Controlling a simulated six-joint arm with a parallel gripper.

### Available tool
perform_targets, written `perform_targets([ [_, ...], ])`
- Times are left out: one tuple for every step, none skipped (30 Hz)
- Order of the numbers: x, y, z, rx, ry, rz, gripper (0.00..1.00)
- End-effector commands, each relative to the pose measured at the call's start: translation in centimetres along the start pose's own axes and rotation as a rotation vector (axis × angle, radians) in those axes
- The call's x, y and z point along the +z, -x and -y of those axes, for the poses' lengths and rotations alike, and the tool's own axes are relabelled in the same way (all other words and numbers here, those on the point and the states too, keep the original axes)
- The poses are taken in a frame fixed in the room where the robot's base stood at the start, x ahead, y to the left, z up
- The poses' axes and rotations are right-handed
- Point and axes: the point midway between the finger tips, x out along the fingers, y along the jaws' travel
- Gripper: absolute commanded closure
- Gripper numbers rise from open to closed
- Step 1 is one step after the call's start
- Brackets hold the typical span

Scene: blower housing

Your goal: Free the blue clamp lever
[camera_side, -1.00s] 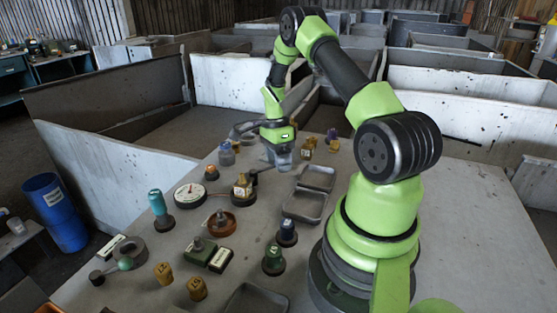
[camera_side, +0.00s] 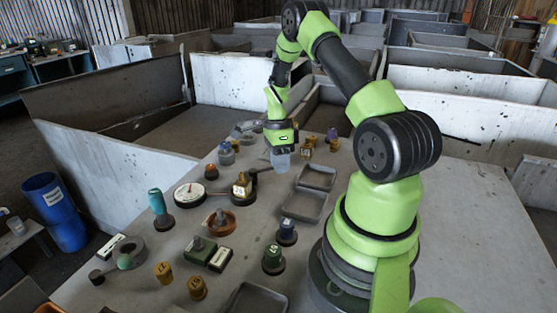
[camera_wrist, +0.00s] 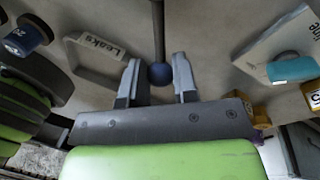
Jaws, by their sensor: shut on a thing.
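The blue clamp lever shows in the wrist view as a dark rod (camera_wrist: 158,28) ending in a dark blue ball knob (camera_wrist: 161,74). The knob lies between the two fingers of my gripper (camera_wrist: 158,80), which is shut on it. In the side view my gripper (camera_side: 281,160) is low over the table, and its fingers cover the knob.
Grey trays (camera_side: 303,218) lie right of the lever; one labelled "Leaks" (camera_wrist: 75,55) shows in the wrist view. Yellow blocks (camera_side: 308,143) stand right of the gripper. A round gauge (camera_side: 189,195) and several knobbed parts crowd the left.

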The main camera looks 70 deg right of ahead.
Motion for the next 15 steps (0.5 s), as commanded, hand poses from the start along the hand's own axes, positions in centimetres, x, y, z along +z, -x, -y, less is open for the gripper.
perform_targets([
  [-0.1, 0.0, -0.3, 0.001, -0.034, 0.005, 1.00],
  [0.0, 0.0, -0.5, 0.002, -0.059, 0.010, 1.00],
  [0.0, -0.1, -0.7, 0.002, -0.089, 0.016, 1.00],
  [0.0, -0.1, -0.8, 0.002, -0.111, 0.020, 1.00],
  [0.1, -0.1, -1.0, 0.002, -0.136, 0.025, 1.00],
  [0.1, -0.2, -1.2, 0.002, -0.165, 0.031, 1.00],
  [0.1, -0.2, -1.3, 0.001, -0.186, 0.035, 1.00],
  [0.2, -0.2, -1.5, 0.002, -0.209, 0.040, 1.00],
  [0.2, -0.3, -1.6, 0.002, -0.235, 0.044, 1.00],
  [0.3, -0.3, -1.8, 0.001, -0.255, 0.048, 1.00],
  [0.3, -0.3, -1.9, 0.002, -0.274, 0.052, 1.00],
  [0.4, -0.4, -2.1, 0.003, -0.298, 0.056, 1.00],
  [0.4, -0.4, -2.1, 0.002, -0.314, 0.060, 1.00],
  [0.5, -0.4, -2.2, 0.001, -0.331, 0.063, 1.00],
  [0.5, -0.4, -2.4, 0.002, -0.349, 0.066, 1.00],
])
